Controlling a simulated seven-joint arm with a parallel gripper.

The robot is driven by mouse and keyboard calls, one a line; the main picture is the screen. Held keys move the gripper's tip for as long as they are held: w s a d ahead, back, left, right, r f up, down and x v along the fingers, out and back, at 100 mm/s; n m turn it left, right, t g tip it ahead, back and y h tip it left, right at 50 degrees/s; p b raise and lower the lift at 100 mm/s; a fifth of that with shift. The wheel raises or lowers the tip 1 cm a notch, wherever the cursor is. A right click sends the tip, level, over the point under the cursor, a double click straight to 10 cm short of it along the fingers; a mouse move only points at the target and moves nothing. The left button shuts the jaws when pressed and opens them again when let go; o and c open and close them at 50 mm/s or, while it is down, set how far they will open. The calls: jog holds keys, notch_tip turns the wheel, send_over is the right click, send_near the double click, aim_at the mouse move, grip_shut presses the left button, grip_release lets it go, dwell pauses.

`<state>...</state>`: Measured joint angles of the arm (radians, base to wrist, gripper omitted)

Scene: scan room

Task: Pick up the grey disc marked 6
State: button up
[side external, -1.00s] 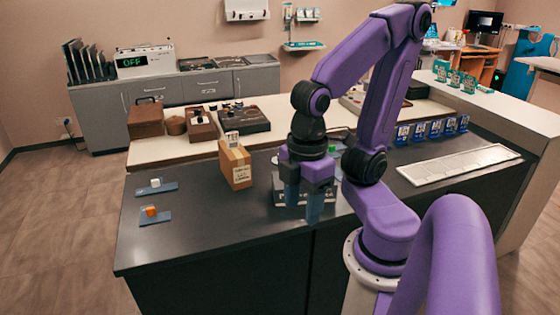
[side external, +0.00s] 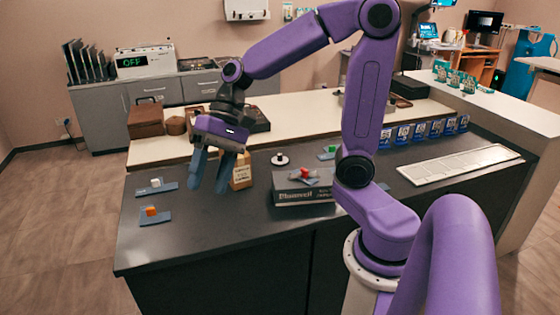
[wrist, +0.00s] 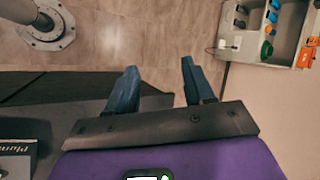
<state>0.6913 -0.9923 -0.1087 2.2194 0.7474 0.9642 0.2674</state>
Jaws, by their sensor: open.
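I cannot make out a grey disc marked 6 in either view. A small dark round piece with a white top (side external: 280,159) stands on the counter behind the book, and no number is readable on it. My gripper (side external: 207,188) is open and empty, raised over the left part of the dark counter, in front of the cardboard box. In the wrist view its two blue-grey fingers (wrist: 159,66) are spread with nothing between them. The fingers and hand hide part of the box and the counter behind them.
A grey book (side external: 305,194) carries small red and grey items (side external: 303,175). A cardboard box (side external: 241,176) stands behind my gripper. Blue pads with a white cube (side external: 155,182) and an orange cube (side external: 151,211) lie at left. A white panel (side external: 459,165) lies right.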

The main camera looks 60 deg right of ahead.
jog(key=w+d+r+m+t+h, duration=0.1)
jog(key=w+d+m+t, duration=0.9)
jog(key=w+d+m, duration=0.95)
jog(key=m+t+h, duration=0.1)
jog(key=m+h, duration=1.2)
jog(key=m, duration=0.6)
send_over(282, 161)
jog(key=s+a, duration=0.3)
jog(key=s, duration=0.1)
notch_tip(282, 161, down, 3)
jog(key=shift+n+t, duration=0.25)
jog(key=shift+t, duration=0.05)
jog(key=f, duration=2.6)
jog(key=shift+w+d+f, duration=0.1)
jog(key=shift+d+f, duration=0.1)
jog(key=shift+f, duration=0.05)
jog(key=shift+x, duration=2.5)
